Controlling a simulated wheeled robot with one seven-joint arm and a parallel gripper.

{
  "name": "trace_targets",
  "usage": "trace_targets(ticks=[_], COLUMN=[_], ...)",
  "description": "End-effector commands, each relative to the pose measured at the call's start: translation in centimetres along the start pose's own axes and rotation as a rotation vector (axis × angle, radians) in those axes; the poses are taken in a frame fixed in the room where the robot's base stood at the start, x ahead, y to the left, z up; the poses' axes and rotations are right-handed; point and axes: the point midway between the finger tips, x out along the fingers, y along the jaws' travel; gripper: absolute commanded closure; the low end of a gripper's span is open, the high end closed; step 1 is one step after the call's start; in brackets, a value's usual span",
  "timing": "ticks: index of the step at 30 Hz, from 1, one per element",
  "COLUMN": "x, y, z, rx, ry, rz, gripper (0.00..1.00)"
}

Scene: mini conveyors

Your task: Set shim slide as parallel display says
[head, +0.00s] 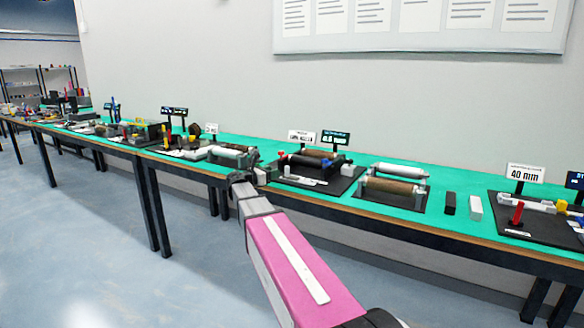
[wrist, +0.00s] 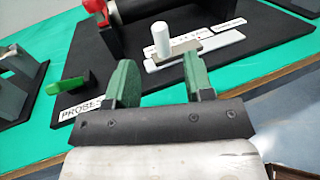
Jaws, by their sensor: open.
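In the wrist view a white upright peg (wrist: 162,40) stands on a small pale block over a white labelled strip (wrist: 215,46) on a black base; this looks like the shim slide. My gripper (wrist: 162,80) is open, with its green fingers apart and nothing between them. The peg is beyond the fingertips, in line with the gap, not touching. In the head view my gripper (head: 246,178) is at the table's front edge, left of the roller station's black base (head: 337,186). A dark display with small lit text (head: 335,137) stands behind that station; its text is too small to read.
A green lever (wrist: 70,84) and a "PROBES" label (wrist: 78,109) are left of my fingers in the wrist view, with a red knob (wrist: 95,5) above. Another roller unit (head: 390,188) stands to the right in the head view, beside a "40 mm" sign (head: 525,173) station further right.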

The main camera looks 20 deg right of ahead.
Motion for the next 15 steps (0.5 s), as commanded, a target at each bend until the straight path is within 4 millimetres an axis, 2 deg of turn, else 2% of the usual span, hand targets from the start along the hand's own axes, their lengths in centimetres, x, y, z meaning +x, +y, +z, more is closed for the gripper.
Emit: trace_targets(ticks=[5, 15], x=[1.6, 7.6], y=[0.1, 0.1], z=[0.1, 0.1], rx=[-0.003, -0.001], ry=[-0.003, -0.002], rz=[-0.002, -0.002], gripper=[0.52, 0.52])
